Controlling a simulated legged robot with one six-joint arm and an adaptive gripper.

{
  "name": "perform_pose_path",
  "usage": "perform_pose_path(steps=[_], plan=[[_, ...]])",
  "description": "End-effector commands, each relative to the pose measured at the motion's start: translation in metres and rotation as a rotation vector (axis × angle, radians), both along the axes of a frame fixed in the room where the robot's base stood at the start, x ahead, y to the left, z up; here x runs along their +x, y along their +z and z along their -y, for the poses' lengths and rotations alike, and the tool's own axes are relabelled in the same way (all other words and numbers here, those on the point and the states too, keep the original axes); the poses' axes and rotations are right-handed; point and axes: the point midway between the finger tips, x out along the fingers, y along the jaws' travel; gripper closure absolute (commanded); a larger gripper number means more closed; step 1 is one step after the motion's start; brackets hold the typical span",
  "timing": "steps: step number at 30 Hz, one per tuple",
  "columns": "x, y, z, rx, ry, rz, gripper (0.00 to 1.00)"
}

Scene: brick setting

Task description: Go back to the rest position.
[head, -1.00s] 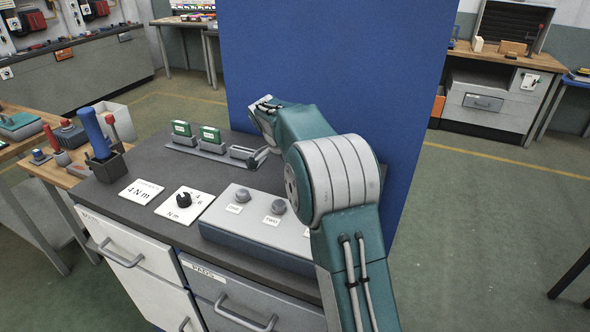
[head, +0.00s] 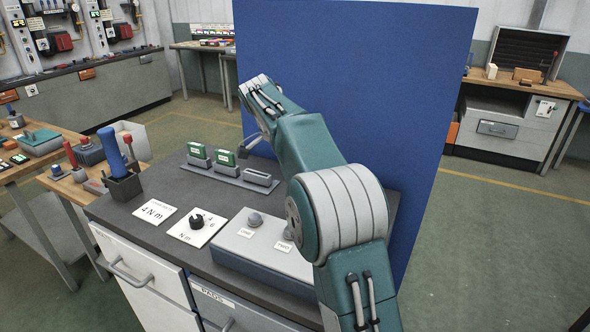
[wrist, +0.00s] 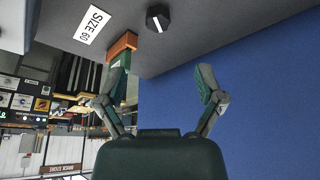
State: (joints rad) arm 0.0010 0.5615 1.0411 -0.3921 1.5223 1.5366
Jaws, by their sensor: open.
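My gripper (head: 252,138) hangs above the back of the dark workbench top (head: 165,185), clear of the surface, in front of the blue panel. In the wrist view my gripper (wrist: 163,70) has its two fingers spread wide with nothing between them. My arm reaches up and forward from the lower right in the head view. A grey tray (head: 228,180) sits below the gripper. Two of its holders carry green blocks (head: 197,150) and (head: 225,158); the right holder (head: 258,178) looks empty.
The blue panel (head: 350,90) stands close behind and right of the arm. A grey box with knobs (head: 250,255) is at the bench front, beside a dial card (head: 199,228). A dark holder with a blue-handled tool (head: 112,150) stands left. Open floor (head: 480,240) lies right.

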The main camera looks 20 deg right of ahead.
Motion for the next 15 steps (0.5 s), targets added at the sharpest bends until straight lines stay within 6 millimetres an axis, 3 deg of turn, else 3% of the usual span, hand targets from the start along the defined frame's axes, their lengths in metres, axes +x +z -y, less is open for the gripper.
perform_pose_path(steps=[11, 15], plan=[[-0.002, 0.001, 0.0, 0.002, 0.009, 0.0, 0.13], [-0.021, 0.016, -0.004, 0.021, 0.102, -0.004, 0.13]])
